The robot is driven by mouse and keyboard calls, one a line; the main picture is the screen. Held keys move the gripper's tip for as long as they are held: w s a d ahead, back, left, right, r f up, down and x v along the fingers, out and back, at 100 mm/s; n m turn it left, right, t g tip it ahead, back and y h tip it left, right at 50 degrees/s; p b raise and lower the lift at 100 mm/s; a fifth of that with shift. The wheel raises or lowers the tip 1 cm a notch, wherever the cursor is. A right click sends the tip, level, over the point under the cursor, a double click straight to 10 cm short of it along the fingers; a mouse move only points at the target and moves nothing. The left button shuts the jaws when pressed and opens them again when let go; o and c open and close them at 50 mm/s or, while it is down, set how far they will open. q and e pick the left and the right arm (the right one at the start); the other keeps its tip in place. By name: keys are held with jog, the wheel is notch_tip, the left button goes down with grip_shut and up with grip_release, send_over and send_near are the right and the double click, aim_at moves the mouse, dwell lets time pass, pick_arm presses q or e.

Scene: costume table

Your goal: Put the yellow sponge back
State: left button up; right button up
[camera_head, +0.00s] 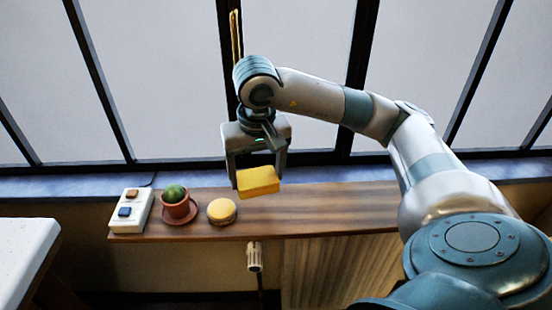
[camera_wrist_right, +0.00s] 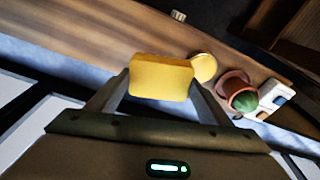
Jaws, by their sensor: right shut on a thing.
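The yellow sponge (camera_head: 258,182) is held between the fingers of my right gripper (camera_head: 257,170), which is shut on it. In the head view the sponge appears over the wooden shelf (camera_head: 330,206), to the right of a round yellow-brown macaron-like thing (camera_head: 221,211). In the right wrist view the sponge (camera_wrist_right: 161,78) sits between the two fingertips, with the shelf behind it. Whether the sponge touches the shelf is hard to tell, but it seems raised above it. My left gripper is not in view.
A potted cactus (camera_head: 176,203) on a saucer and a white switch panel (camera_head: 131,211) stand on the shelf's left part. The shelf's right part is bare. Window frames rise behind the shelf, a radiator (camera_head: 330,268) is below, and a white tabletop (camera_head: 25,258) is at lower left.

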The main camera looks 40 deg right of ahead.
jog(key=w+a+n, duration=0.2)
jog(key=a+n, duration=0.2)
jog(key=a, duration=0.8)
jog(key=shift+a+f+n+y, duration=0.3)
jog(key=shift+f+n, duration=0.1)
